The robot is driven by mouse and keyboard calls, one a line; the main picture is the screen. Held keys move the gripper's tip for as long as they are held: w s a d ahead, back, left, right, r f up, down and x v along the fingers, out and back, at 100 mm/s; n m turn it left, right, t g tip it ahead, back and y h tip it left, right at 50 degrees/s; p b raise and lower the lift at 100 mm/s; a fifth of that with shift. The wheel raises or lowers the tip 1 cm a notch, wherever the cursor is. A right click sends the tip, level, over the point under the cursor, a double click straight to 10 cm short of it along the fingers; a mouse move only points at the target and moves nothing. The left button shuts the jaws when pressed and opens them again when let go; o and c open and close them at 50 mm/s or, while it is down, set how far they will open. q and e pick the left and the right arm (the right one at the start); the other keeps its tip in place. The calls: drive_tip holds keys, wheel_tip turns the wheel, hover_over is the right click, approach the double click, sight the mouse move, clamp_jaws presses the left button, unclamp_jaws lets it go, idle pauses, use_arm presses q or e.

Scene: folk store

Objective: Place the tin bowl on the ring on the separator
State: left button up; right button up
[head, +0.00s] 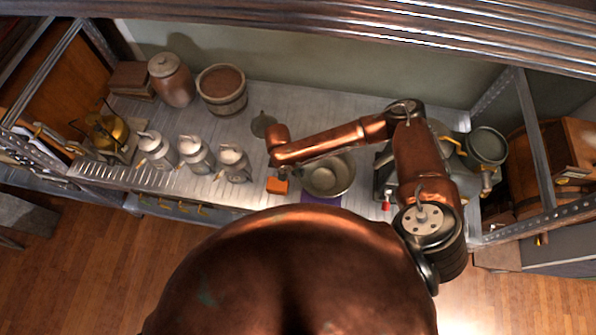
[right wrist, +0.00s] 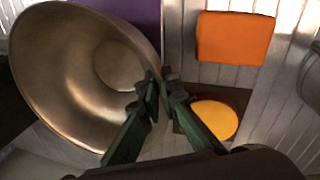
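The tin bowl (head: 328,178) is wide and shiny, near the front of the shelf. It fills the left of the right wrist view (right wrist: 75,75). My right gripper (right wrist: 161,78) has its green fingers close together at the bowl's rim, one over the inside and one outside, and looks shut on it. I cannot tell whether the bowl is lifted clear. The separator (head: 487,145), a grey-green machine with a round top vessel, stands right of the bowl, partly hidden behind my right arm. I cannot make out its ring. My left gripper is not in view.
An orange block (head: 277,185) and a purple mat (head: 320,200) lie by the bowl. Several metal cans (head: 195,153), a brass device (head: 108,132), a wooden tub (head: 222,90) and a brown jar (head: 171,80) stand to the left. Metal posts (head: 535,140) edge the shelf.

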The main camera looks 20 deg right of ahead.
drive_tip(key=o, duration=0.4)
drive_tip(key=shift+o, duration=0.2)
